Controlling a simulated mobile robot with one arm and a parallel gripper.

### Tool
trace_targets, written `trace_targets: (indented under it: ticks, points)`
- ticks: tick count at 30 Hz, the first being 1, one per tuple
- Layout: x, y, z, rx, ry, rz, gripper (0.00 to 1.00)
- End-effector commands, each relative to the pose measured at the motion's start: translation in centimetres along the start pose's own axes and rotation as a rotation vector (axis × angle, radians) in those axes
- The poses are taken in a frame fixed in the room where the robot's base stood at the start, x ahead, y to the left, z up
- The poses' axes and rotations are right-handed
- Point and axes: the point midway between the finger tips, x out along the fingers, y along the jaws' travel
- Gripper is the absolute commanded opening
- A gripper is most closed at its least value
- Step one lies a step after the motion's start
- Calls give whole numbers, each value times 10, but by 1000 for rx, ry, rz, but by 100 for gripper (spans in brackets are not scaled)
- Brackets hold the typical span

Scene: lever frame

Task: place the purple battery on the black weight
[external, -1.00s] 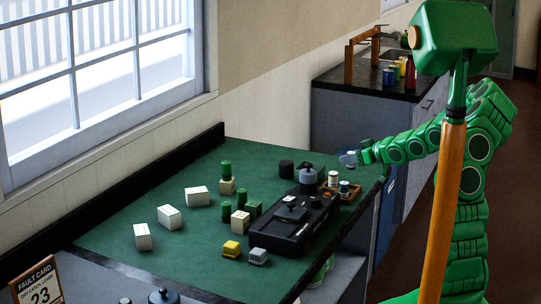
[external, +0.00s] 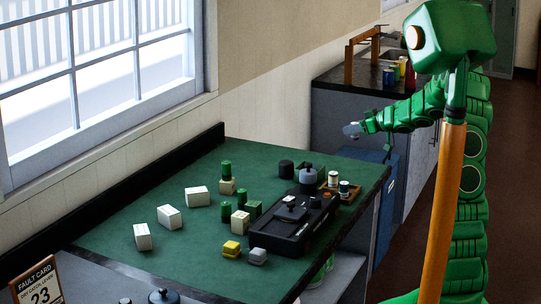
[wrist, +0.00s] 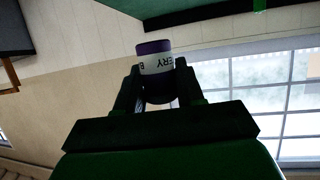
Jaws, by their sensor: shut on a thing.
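The purple battery (wrist: 154,54) has a purple top and a white band with dark lettering. It sticks out between the two dark fingers of my gripper (wrist: 156,82) in the wrist view, and the fingers are shut on it. In the external view my gripper (external: 360,128) is in the air beyond the far right end of the green bench, above its surface. A plain black cylinder (external: 286,169), which looks like the black weight, stands on the bench near its far end, left of my gripper. Its top looks clear.
The green bench (external: 180,255) holds a long black device (external: 285,235), a dark knobbed weight (external: 307,176), and a wooden tray (external: 352,197) with white-banded cylinders. Green cylinders, white boxes (external: 169,217) and a yellow block (external: 231,249) stand nearer. A counter (external: 345,85) stands behind.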

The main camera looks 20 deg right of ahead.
Motion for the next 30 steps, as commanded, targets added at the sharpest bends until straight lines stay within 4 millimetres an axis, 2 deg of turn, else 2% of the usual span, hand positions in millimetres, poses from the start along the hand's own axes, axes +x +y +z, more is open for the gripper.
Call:
trace_targets:
  ticks: [3, 8, 11, 15, 18, 22, 25, 30]
  points:
    - [5, 5, -17, -26, -2, -40, 3]
    - [17, -4, -43, -68, -3, -140, 3]
    - [30, -19, -55, -99, -4, -228, 3]
    - [49, -56, -67, -162, -3, -386, 3]
    - [62, -88, -68, -208, -3, -497, 3]
    - [72, -119, -62, -247, -4, -603, 3]
    - [75, -134, -59, -267, -3, -648, 3]
    - [82, -141, -57, -281, -1, -676, 3]
